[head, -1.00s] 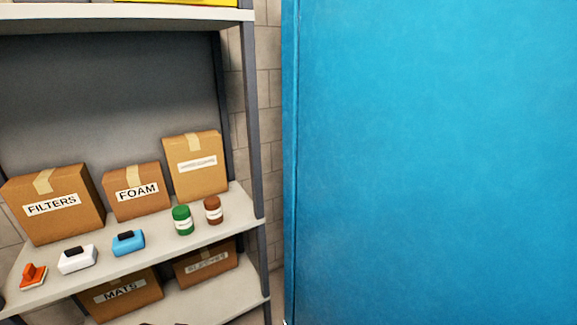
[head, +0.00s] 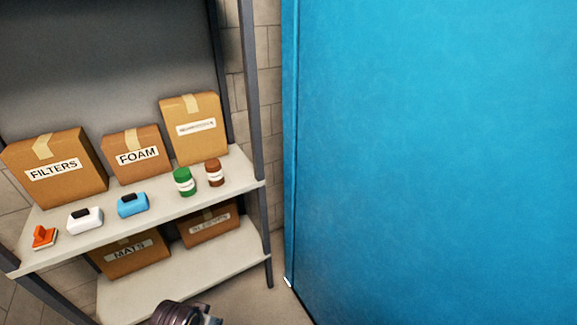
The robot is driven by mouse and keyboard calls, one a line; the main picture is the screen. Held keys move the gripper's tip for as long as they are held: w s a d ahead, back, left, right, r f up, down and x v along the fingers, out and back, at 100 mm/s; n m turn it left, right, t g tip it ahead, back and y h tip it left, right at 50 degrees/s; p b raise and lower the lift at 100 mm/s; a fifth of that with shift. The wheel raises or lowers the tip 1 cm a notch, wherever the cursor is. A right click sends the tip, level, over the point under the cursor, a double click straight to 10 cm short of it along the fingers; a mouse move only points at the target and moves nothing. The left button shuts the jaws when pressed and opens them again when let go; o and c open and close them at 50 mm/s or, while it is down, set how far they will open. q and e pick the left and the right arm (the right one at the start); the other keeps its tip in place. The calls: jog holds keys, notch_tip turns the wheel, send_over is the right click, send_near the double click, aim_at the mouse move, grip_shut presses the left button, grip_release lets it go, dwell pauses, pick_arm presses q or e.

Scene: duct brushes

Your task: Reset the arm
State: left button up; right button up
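A dark, ringed part of one of my arms shows at the bottom edge, left of the middle, in front of the lower shelf. No gripper fingers show, and I cannot tell which arm it is. On the middle shelf (head: 105,236) an orange brush-like tool (head: 44,237), a white block with a dark top (head: 85,221) and a blue block with a dark top (head: 132,205) stand in a row. A green jar (head: 184,182) and a brown jar (head: 214,173) stand to their right. Nothing of mine touches them.
Cardboard boxes FILTERS (head: 54,184), FOAM (head: 137,169) and one blurred-label box (head: 194,142) stand behind the row. The MATS box (head: 131,262) and another box (head: 210,232) are below. A large blue panel (head: 440,160) fills the right. Bare floor (head: 262,306) shows between.

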pick_arm(q)
jog(key=s+f+g, duration=0.1)
jog(key=s+f, duration=0.2)
jog(key=f, duration=1.2)
jog(key=s+f, duration=0.2)
jog(key=f, duration=1.3)
jog(key=s+a+f, duration=0.2)
jog(key=s+f, duration=0.6)
jog(key=s, duration=0.2)
jog(key=s+a+f+g, duration=0.1)
jog(key=s+a+f, duration=0.1)
jog(key=s+f, duration=0.7)
jog(key=shift+s+a, duration=0.15)
jog(key=shift+s, duration=1)
jog(key=shift+r, duration=0.1)
